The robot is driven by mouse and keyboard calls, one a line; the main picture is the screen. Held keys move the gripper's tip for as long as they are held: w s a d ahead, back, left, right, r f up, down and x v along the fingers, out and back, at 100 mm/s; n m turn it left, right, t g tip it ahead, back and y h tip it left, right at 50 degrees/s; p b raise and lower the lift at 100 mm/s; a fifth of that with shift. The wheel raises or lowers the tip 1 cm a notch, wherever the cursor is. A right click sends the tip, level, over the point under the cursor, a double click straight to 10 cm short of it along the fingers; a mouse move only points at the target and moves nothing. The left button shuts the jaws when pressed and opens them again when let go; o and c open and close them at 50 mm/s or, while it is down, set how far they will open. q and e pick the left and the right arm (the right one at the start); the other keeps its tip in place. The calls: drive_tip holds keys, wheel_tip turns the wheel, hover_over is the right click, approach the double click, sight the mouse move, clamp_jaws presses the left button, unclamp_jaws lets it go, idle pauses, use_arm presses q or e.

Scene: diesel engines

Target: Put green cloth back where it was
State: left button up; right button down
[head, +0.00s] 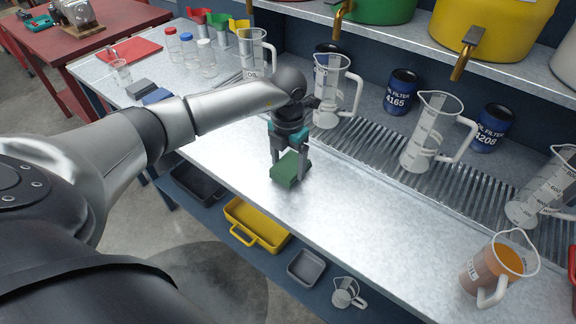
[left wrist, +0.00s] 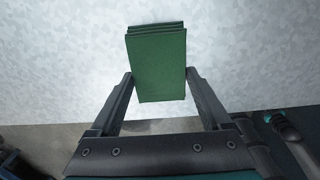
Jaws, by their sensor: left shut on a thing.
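The green cloth (head: 287,171) is a folded, flat block near the front edge of the metal workbench (head: 215,150). My left gripper (head: 291,166) points down over it and is shut on it, with one finger on each side. In the left wrist view the cloth (left wrist: 157,65) sits between the two fingers (left wrist: 159,76), its layered folds at the far end. I cannot tell whether its underside touches the bench. A grey folded cloth (head: 140,87) and a blue folded cloth (head: 158,96) lie at the bench's left part, partly behind my arm. My right gripper is not in view.
Several clear measuring jugs (head: 432,130) and dark oil filters (head: 401,92) stand along the back by a ribbed strip. A jug of orange liquid (head: 497,268) stands front right. A yellow tray (head: 254,228) sits on the lower shelf. The bench right of my gripper is clear.

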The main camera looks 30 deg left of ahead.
sight(288, 166)
use_arm(q)
drive_tip(key=shift+f, duration=0.45)
drive_tip(key=shift+f, duration=0.15)
drive_tip(key=o, duration=1)
drive_tip(key=shift+r, duration=0.2)
wheel_tip(288, 166, up, 12)
drive_tip(key=p, duration=0.1)
